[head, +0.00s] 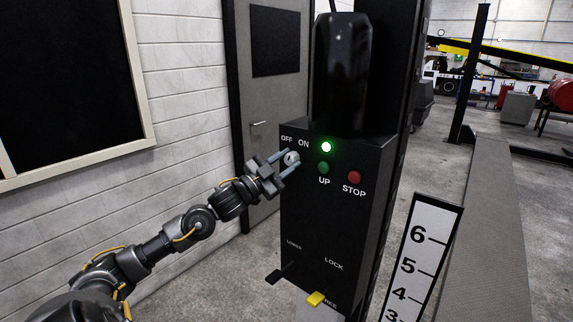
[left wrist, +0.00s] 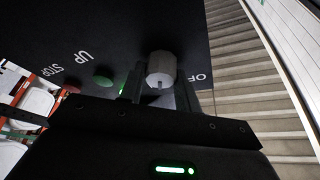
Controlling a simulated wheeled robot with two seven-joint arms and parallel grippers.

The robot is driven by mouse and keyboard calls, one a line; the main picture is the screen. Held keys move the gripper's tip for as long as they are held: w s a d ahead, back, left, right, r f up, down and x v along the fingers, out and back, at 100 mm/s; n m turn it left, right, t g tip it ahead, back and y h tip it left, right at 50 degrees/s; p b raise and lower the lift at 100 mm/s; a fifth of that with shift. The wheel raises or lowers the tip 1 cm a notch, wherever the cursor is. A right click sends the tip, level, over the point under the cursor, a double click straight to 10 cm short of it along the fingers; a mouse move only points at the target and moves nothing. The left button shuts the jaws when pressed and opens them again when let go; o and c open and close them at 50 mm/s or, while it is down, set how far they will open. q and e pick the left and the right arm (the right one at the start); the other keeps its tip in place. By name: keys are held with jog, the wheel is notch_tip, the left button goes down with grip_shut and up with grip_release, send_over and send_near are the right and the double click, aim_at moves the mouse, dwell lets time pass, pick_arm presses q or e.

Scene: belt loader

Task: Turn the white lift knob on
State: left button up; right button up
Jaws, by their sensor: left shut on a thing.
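The white lift knob (head: 291,158) is on the upper left of the black control box (head: 322,220), below the OFF and ON labels. My left gripper (head: 285,162) is at the knob, with its fingers on either side, shut on it. In the left wrist view the knob (left wrist: 161,70) sits between the two fingers, with a dark mark on its face. A bright green lamp (head: 326,147) is lit to the right of the ON label. My right gripper is not in view.
A green UP button (head: 323,168) and a red STOP button (head: 354,177) are right of the knob. A yellow-tipped lever (head: 315,299) and a black lever (head: 274,277) stick out lower down. A numbered height scale (head: 422,258) stands at the right. A grey door (head: 262,110) is behind.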

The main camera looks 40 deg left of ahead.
pick_arm(q)
jog(key=shift+m+h, duration=0.4)
jog(key=shift+m, duration=0.3)
jog(key=shift+g, duration=0.4)
jog(key=o, duration=1)
jog(key=shift+s+a+f+b, duration=0.15)
jog(key=shift+s+f+b, duration=0.1)
jog(key=shift+s+b, duration=0.1)
jog(key=shift+b+v, duration=1.8)
jog(key=shift+v, duration=3.2)
